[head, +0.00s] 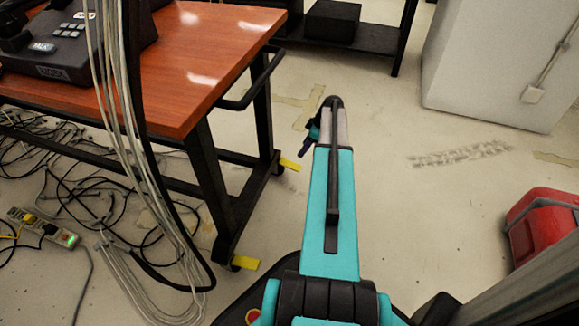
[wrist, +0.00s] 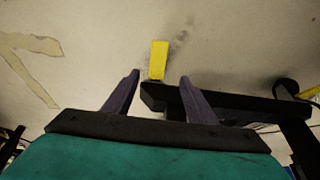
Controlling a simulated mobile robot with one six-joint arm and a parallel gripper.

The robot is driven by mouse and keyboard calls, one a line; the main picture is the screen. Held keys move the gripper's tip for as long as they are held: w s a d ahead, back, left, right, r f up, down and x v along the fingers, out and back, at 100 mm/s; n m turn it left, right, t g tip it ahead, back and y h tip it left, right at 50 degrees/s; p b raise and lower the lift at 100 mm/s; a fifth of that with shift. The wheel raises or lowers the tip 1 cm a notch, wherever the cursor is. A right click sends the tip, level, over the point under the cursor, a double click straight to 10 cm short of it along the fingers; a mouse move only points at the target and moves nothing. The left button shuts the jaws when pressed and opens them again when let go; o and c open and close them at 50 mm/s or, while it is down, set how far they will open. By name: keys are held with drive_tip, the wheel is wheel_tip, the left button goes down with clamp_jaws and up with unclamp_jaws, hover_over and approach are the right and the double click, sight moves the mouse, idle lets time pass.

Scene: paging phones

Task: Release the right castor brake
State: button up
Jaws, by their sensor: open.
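Two yellow castor brake tabs stick out from the foot of the wooden-topped cart in the head view: the farther, right one (head: 290,165) and the nearer one (head: 246,263). My gripper (head: 308,141) is beside the farther tab, on its right, small and partly hidden by my arm. In the wrist view my open gripper (wrist: 159,80) has its two dark fingers apart and empty. A yellow tab (wrist: 159,60) shows between and beyond the fingertips, at the end of the black foot bar. No contact is visible. Another yellow piece (wrist: 311,92) shows at the right edge.
The cart's wooden top (head: 205,60) bears a dark phone (head: 75,50). Pale cables (head: 125,130) hang over its front, with loose cables and a power strip (head: 42,228) on the floor. A red case (head: 545,225) lies right. Floor right of my gripper is clear.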

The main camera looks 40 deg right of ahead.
sight(292, 164)
drive_tip(key=shift+d+r, duration=0.1)
drive_tip(key=shift+d, duration=0.25)
drive_tip(key=shift+a, duration=0.1)
drive_tip(key=b+x, duration=0.6)
drive_tip(key=x, duration=0.8)
drive_tip(key=shift+c, duration=0.6)
clamp_jaws()
drive_tip(key=shift+w, duration=0.1)
